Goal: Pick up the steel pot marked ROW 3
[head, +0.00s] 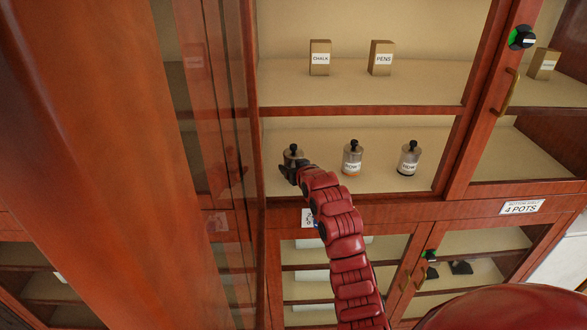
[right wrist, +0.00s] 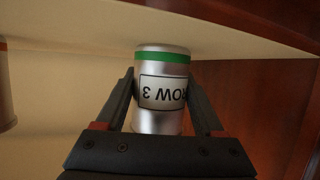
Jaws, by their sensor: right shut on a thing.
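The steel pot marked ROW 3 (right wrist: 162,92) has a green band and shows upside down between my right gripper's fingers in the right wrist view. My right gripper (right wrist: 163,105) is shut on it. In the head view the same pot (head: 293,155), with a black knob on top, is at the left end of the cabinet's lower shelf. My right gripper (head: 291,170) is at its front there and hides part of it. I cannot tell whether the pot's base touches the shelf. My left gripper is not in view.
Two similar pots, one with an orange band (head: 352,159) and one with a dark band (head: 409,159), stand to the right on the same shelf (head: 385,135). CHALK (head: 319,58) and PENS (head: 381,58) boxes stand above. A wooden upright (head: 252,100) is close at the left.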

